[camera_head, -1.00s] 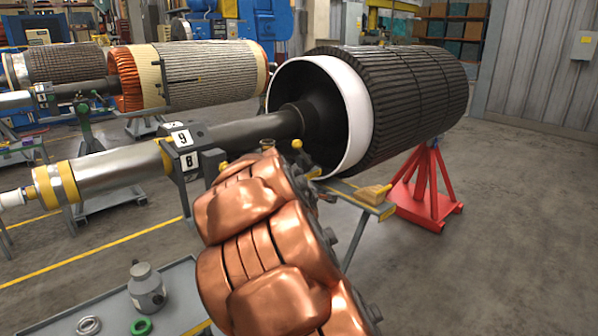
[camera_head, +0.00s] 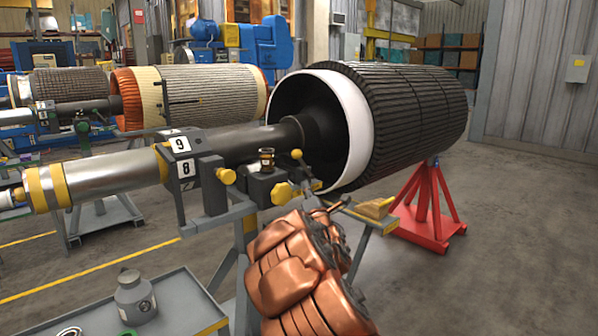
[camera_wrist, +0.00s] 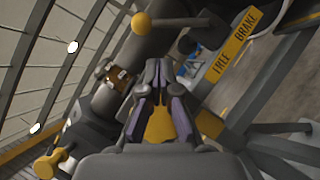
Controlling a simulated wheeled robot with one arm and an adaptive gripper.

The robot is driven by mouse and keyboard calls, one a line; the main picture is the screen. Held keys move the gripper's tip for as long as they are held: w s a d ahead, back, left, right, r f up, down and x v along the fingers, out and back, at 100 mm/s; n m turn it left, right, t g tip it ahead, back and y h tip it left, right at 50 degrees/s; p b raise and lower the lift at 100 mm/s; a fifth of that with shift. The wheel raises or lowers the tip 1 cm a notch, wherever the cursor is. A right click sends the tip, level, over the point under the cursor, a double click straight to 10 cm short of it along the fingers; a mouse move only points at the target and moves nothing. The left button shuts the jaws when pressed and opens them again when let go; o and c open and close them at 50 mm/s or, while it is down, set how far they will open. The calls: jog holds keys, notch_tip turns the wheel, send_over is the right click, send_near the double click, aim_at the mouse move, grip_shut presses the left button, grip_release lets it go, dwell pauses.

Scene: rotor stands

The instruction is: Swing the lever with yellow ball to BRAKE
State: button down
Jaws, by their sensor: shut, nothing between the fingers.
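The lever's yellow ball (camera_head: 297,154) stands up beside the dark bearing block under the shaft in the head view. In the wrist view the yellow ball (camera_wrist: 141,23) is at the upper left, with a dark rod running right from it. A yellow plate (camera_wrist: 232,48) reads FREE at its lower left and BRAKE at its upper right. The rod's far end lies near the plate, but I cannot tell which word it favours. My gripper (camera_wrist: 161,68) is shut and empty, apart from the ball and below it in the picture.
A yellow star knob (camera_head: 281,194) and a brass-rimmed cup (camera_head: 267,160) sit on the bearing block. The large rotor (camera_head: 415,110) lies behind, on a red stand (camera_head: 428,205). A grey tray (camera_head: 185,318) with a grey canister is at lower left. Floor at right is clear.

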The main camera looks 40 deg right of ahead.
aim_at(303, 165)
jog(key=shift+w, duration=0.15)
jog(key=x, duration=0.9)
jog(key=shift+w+d+r, duration=0.2)
jog(key=shift+w, duration=0.05)
dwell(0.4)
